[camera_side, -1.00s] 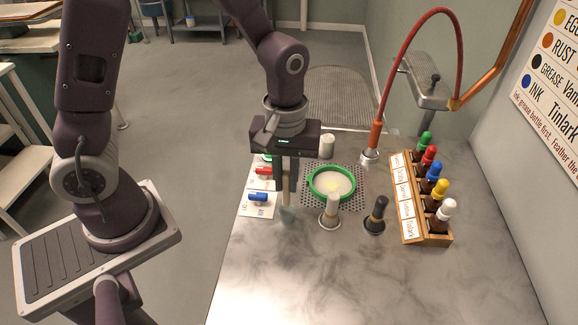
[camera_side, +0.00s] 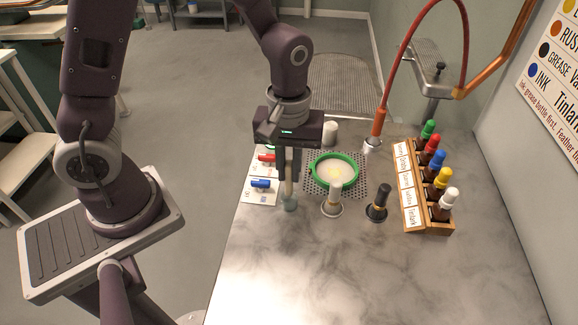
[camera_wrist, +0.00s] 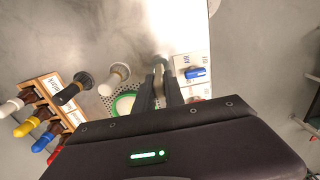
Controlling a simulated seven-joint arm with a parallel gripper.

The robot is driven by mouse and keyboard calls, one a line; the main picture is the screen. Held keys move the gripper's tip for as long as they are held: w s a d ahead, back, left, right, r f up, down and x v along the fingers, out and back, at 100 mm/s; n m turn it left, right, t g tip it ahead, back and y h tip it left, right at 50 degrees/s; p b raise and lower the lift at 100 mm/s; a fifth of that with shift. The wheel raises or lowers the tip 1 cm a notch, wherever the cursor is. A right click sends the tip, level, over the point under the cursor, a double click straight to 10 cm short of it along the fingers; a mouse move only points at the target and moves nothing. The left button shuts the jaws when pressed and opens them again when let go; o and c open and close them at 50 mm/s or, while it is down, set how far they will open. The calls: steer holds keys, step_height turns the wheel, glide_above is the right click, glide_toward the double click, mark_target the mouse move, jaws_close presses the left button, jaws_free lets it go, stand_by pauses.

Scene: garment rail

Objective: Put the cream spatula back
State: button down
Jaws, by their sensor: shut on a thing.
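My gripper (camera_side: 289,180) points down beside the cards, left of the green-rimmed ring. It is shut on a slim cream tool (camera_side: 289,189), apparently the cream spatula. The tool is roughly upright, with a grey-blue lower end at or just above the table; I cannot tell whether it touches. In the wrist view, the cream tool (camera_wrist: 158,70) shows between the fingertips (camera_wrist: 158,84). The fingers hide its upper part. A pale-handled tool (camera_side: 333,194) and a black-handled tool (camera_side: 379,197) stand upright to the right, each on a round base.
The green ring (camera_side: 334,173) holds white cloth with a yellow stain on a perforated plate. A wooden rack (camera_side: 428,226) of several bottles stands right. A white cylinder (camera_side: 330,132) is behind. The front table is clear.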

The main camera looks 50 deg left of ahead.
mark_target(289, 180)
steer(key=shift+f, duration=0.2)
stand_by(0.3)
steer(key=shift+f, duration=0.3)
steer(key=shift+f, duration=0.1)
steer(key=shift+f, duration=0.7)
steer(key=shift+f, duration=0.2)
steer(key=shift+f, duration=0.2)
stand_by(0.3)
steer(key=c, duration=1.3)
jaws_free()
steer(key=shift+c, duration=0.2)
